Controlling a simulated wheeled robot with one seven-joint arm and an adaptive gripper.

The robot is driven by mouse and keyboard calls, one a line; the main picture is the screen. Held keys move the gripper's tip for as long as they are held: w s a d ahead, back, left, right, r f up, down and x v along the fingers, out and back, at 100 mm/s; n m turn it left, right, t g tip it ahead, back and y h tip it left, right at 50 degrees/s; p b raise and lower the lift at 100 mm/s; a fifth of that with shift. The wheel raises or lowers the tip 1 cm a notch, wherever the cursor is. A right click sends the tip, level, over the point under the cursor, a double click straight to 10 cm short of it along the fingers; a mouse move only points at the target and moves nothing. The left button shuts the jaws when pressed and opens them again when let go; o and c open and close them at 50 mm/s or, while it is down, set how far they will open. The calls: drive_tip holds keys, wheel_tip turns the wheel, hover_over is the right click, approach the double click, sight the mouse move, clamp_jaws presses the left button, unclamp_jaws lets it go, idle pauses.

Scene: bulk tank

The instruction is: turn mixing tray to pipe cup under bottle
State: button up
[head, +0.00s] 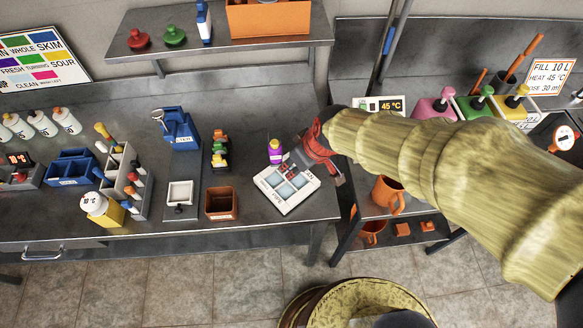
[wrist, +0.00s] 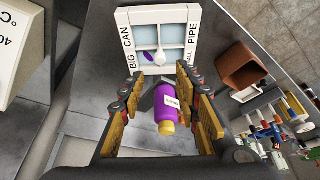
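The white mixing tray (head: 287,205) lies on the grey bench near its front right end. It has pale compartments. In the wrist view the tray (wrist: 143,18) shows BIG CAN on its left rim and a partly hidden PIPE label on its right rim. A purple bottle (head: 275,152) with a white label is behind the tray; in the wrist view the bottle (wrist: 164,105) appears between the fingers. My gripper (head: 312,160) is open at the tray's back right; contact is unclear.
A brown square box (head: 221,204) stands just left of the tray. Small coloured items (head: 220,150) are behind that box. An orange mug (head: 388,194) sits on the lower surface to the right. The bench's front edge is close to the tray.

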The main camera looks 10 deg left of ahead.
drive_tip(key=shift+s+d+r, duration=0.15)
drive_tip(key=shift+d+r, duration=0.05)
drive_tip(key=shift+r, duration=0.4)
drive_tip(key=w+a+f+n+g+p, duration=0.1)
drive_tip(key=f+n, duration=0.1)
drive_tip(key=f, duration=0.1)
drive_tip(key=w+a+f+n+p, duration=0.1)
drive_tip(key=f+n, duration=0.1)
drive_tip(key=f, duration=0.2)
drive_tip(key=w+a+f+n+g+y+p, duration=0.1)
drive_tip(key=f+n+p, duration=0.1)
drive_tip(key=f+n, duration=0.1)
drive_tip(key=shift+a+f+g, duration=0.2)
drive_tip(key=shift+f+g, duration=0.1)
drive_tip(key=shift+f, duration=0.05)
idle(0.5)
